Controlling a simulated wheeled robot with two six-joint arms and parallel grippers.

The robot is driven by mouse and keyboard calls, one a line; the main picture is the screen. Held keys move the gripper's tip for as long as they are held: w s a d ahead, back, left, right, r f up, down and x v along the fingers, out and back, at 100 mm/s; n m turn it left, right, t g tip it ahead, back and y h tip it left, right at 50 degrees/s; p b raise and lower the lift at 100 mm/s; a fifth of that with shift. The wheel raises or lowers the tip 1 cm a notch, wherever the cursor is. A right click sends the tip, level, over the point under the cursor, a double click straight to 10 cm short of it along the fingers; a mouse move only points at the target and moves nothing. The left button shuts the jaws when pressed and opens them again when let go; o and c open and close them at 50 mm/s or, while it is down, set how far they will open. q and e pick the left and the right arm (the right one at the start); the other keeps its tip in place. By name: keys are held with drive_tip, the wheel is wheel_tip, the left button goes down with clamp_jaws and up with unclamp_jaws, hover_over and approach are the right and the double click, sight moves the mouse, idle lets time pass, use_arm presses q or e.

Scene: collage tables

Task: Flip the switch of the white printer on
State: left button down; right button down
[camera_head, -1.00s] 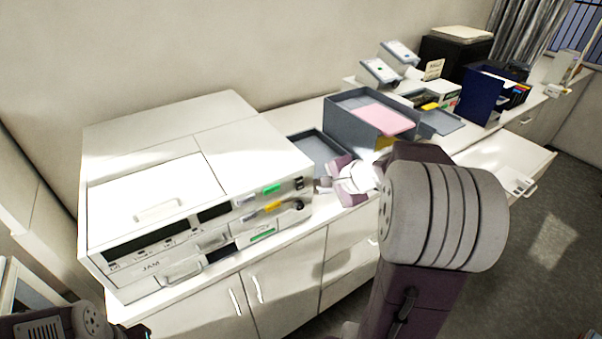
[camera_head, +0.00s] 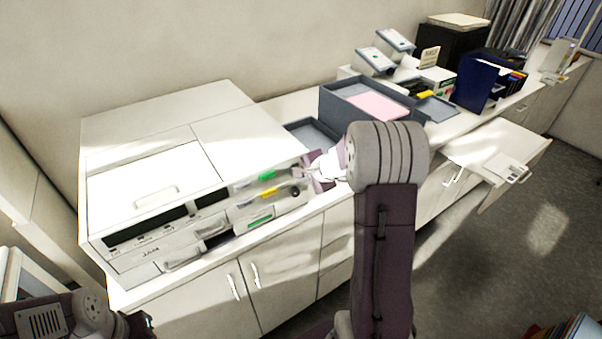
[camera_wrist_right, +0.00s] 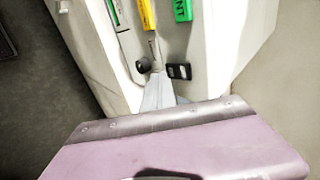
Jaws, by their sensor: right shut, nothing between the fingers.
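The white printer (camera_head: 150,180) stands on the counter at the left in the head view, with a green and a yellow label on its front. In the right wrist view, a small black rocker switch (camera_wrist_right: 178,71) sits on the printer's white face, beside a dark round knob (camera_wrist_right: 144,65). My right gripper (camera_wrist_right: 160,84) is shut and empty, its tips just beside and below the switch; contact cannot be told. In the head view, my right gripper (camera_head: 308,172) is at the printer's right front corner and hides the switch.
A grey tray (camera_head: 312,133) and a grey box (camera_head: 335,110) with pink paper stand right of the printer. Dark blue folders (camera_head: 472,88) are farther back. White cabinets (camera_head: 290,265) run below the counter, with a drawer (camera_head: 500,150) open at the right.

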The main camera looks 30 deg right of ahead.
drive_tip(key=shift+w+a+f, duration=0.1)
drive_tip(key=shift+w, duration=0.75)
drive_tip(key=shift+s, duration=0.1)
drive_tip(key=shift+r, duration=0.8)
drive_tip(key=shift+w, duration=0.2)
